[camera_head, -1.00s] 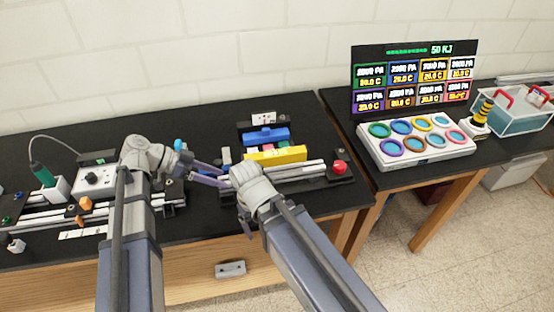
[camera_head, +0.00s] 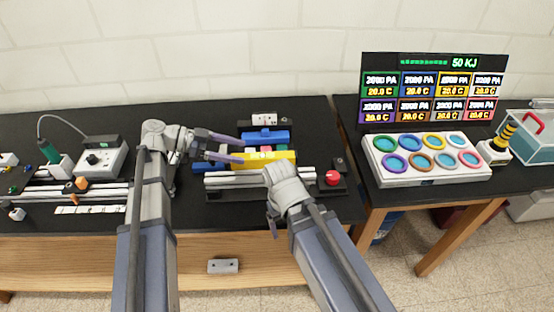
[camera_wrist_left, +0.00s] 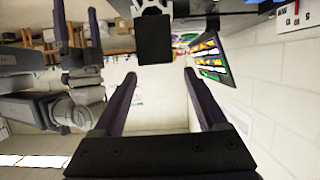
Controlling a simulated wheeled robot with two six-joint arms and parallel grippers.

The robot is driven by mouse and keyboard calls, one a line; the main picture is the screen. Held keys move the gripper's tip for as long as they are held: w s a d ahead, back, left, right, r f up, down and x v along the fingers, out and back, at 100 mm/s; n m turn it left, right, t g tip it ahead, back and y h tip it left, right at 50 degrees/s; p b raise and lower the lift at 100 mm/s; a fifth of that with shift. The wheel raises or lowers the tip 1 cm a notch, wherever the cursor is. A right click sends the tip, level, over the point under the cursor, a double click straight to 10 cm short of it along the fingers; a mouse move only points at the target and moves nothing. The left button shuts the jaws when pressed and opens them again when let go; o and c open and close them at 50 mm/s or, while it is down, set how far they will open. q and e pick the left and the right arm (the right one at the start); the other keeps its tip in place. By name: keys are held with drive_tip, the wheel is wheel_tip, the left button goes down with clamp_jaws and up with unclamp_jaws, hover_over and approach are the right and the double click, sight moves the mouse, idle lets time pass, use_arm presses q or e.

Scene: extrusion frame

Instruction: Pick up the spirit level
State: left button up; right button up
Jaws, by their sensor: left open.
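A long yellow bar (camera_head: 270,159), which looks like the spirit level, lies on the black bench in the head view, in front of a blue bar (camera_head: 265,137). My left gripper (camera_head: 241,151) is open, its two purple fingers pointing right at the left ends of these bars. In the left wrist view the open fingers (camera_wrist_left: 160,76) have nothing clearly gripped between them; a black block (camera_wrist_left: 168,40) shows beyond. My right wrist is just in front of the yellow bar in the head view, its fingers hidden there. The right gripper (camera_wrist_left: 79,28) shows in the left wrist view with its fingers apart.
A white device with coloured rings (camera_head: 425,156) and a display panel (camera_head: 432,90) stand on the right bench. A grey box with a cable (camera_head: 101,160) is at left.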

sight(261, 155)
use_arm(q)
drive_tip(key=shift+d, duration=0.3)
drive_tip(key=shift+d+f+b, duration=0.3)
drive_tip(key=shift+d, duration=0.2)
drive_tip(key=shift+x, duration=0.75)
drive_tip(key=b+x, duration=0.2)
drive_tip(key=x, duration=0.3)
drive_tip(key=shift+s+d, duration=0.1)
drive_tip(key=shift+r, duration=0.1)
clamp_jaws()
use_arm(e)
drive_tip(key=shift+d+f, duration=0.15)
drive_tip(key=shift+f, duration=0.5)
drive_tip(key=shift+d+f, duration=0.15)
drive_tip(key=shift+f, duration=0.45)
